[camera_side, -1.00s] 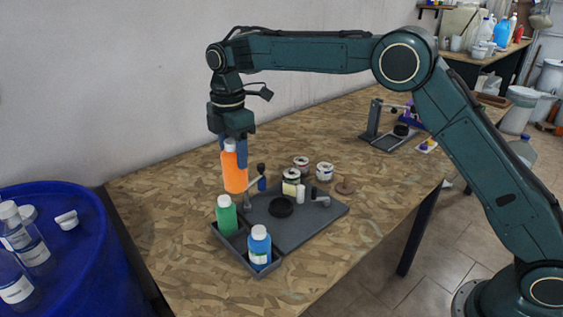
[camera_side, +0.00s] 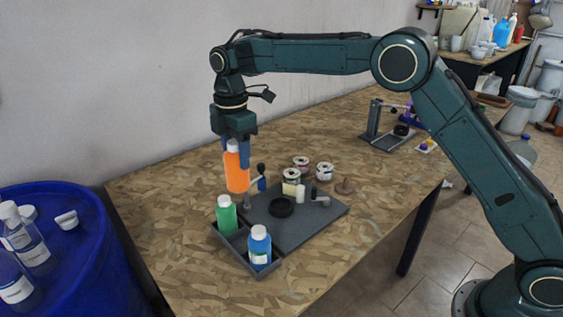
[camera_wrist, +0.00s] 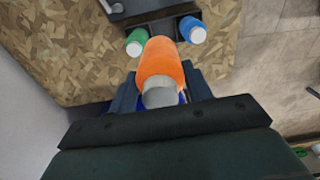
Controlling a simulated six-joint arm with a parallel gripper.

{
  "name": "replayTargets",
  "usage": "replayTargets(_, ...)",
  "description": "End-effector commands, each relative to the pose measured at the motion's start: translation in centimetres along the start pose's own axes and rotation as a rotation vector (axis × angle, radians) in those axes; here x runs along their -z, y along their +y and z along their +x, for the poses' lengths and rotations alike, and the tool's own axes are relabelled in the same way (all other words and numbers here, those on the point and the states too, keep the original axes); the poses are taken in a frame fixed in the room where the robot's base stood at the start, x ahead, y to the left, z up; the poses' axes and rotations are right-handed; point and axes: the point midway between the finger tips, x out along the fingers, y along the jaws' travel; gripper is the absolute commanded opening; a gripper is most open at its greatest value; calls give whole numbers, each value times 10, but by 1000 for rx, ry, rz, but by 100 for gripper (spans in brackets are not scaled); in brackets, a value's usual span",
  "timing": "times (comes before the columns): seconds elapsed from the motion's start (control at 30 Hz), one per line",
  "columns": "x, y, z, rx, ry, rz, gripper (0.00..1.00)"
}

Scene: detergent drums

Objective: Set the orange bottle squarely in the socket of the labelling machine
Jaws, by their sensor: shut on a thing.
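The orange bottle (camera_side: 237,176) with a white cap is held upright above the table by my gripper (camera_side: 238,150), which is shut on it near the cap. In the wrist view the bottle (camera_wrist: 160,66) sits between my two fingers. The labelling machine (camera_side: 312,222) is a dark grey plate on the table, right of and below the bottle. Its socket looks like the black ring (camera_side: 281,207) on the plate. The bottle is up and to the left of that ring, apart from it.
A grey tray (camera_side: 238,256) at the plate's near left holds a green bottle (camera_side: 227,215) and a blue bottle (camera_side: 259,247). Several spools (camera_side: 324,171) stand behind the plate. A blue drum (camera_side: 70,260) stands left of the table. A second grey device (camera_side: 385,136) stands farther back.

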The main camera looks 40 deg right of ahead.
Motion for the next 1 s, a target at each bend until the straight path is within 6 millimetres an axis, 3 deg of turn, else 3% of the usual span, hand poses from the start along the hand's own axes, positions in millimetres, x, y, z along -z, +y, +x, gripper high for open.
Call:
replayTargets(0.17,-28,9,20,3,-1,4,21)
replayTargets(0.6,-128,24,93,4,0,4,21)
replayTargets(0.8,-152,25,110,1,0,1,21)
replayTargets(1.0,-157,24,114,1,0,-1,21)
